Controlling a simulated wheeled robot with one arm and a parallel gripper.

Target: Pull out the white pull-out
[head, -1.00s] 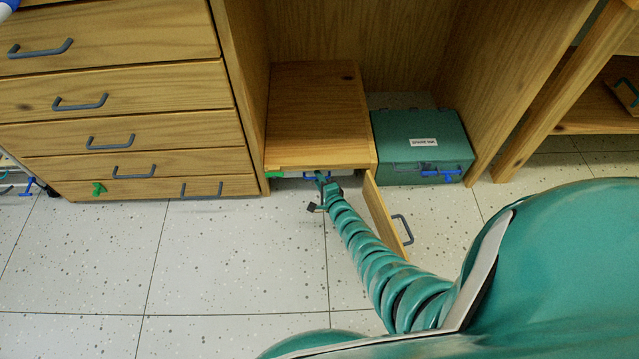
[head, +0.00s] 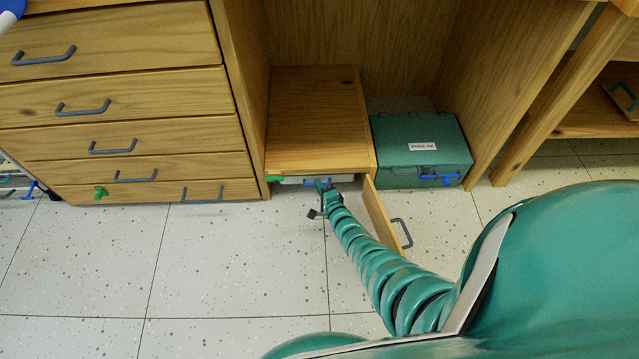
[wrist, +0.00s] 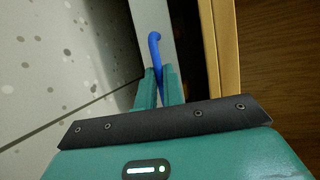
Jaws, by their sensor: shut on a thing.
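The white pull-out (head: 343,178) shows as a pale strip under the low wooden cabinet (head: 315,120) in the head view, sticking out a little past the cabinet's front edge. Its blue handle (head: 318,183) is at the front. In the wrist view the blue handle (wrist: 154,48) rises between my fingers, beside a pale grey-white panel (wrist: 188,45). My gripper (head: 325,190) is shut on the handle; its fingers also show in the wrist view (wrist: 158,84). Most of the pull-out is hidden under the cabinet.
The cabinet's wooden door (head: 381,213) stands open to the right of my arm. A green box (head: 421,142) with a blue latch sits right of the cabinet. A drawer unit (head: 120,100) stands on the left. The speckled floor (head: 230,260) in front is clear.

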